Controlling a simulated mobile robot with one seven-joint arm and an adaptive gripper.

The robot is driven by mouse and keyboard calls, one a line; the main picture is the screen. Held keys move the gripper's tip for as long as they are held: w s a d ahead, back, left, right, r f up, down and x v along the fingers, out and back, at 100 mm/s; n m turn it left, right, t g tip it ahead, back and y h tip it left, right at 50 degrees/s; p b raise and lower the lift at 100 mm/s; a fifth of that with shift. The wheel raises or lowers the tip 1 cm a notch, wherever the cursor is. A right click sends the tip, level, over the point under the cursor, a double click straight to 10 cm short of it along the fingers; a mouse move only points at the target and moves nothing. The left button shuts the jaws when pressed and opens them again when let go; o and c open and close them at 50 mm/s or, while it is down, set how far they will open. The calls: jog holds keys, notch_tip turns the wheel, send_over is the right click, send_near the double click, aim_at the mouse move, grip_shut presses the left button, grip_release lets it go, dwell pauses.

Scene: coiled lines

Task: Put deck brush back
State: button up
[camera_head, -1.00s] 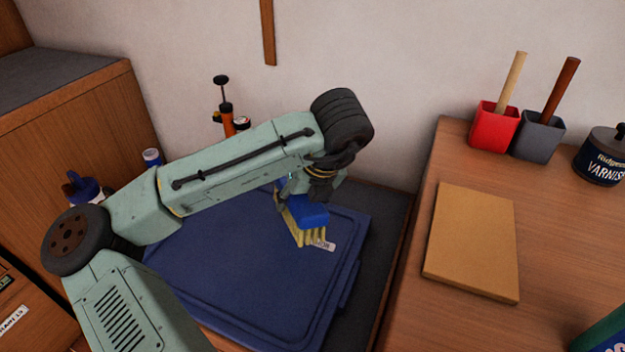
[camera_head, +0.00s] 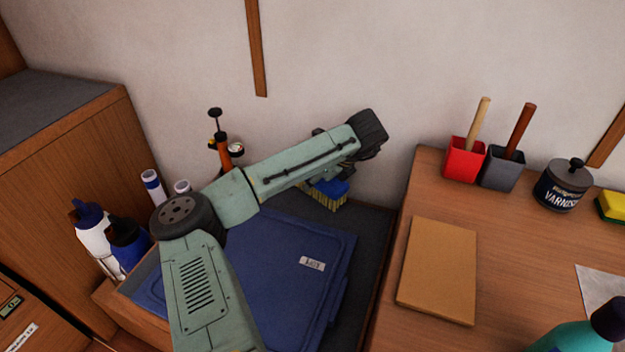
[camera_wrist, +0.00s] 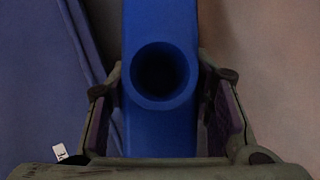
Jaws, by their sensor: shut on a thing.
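The deck brush (camera_head: 330,192) is a blue block with pale yellow bristles. In the head view it hangs under the end of my arm, bristles down, near the back wall and past the far right part of the blue lid; whether it touches anything below cannot be told. In the wrist view its blue body (camera_wrist: 160,25) fills the middle, with a round dark socket facing the camera. My gripper (camera_wrist: 163,118) has a finger on each side of the block and is shut on it. My arm hides most of the gripper in the head view.
A blue lid (camera_head: 290,300) with a white label lies below my arm. At right, a wooden counter (camera_head: 385,330) bears a red holder (camera_head: 462,165), a grey holder (camera_head: 502,172), a varnish tin (camera_head: 562,190) and a tan board (camera_head: 438,270). Bottles (camera_head: 125,245) and an orange pump (camera_head: 222,152) stand left.

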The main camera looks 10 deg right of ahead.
aim_at(336, 184)
jog(key=shift+f+b, duration=3)
jog(key=shift+f, duration=0.3)
jog(key=shift+f, duration=0.55)
jog(key=o, duration=1.6)
jog(key=shift+c, duration=0.2)
jog(key=v, duration=1.2)
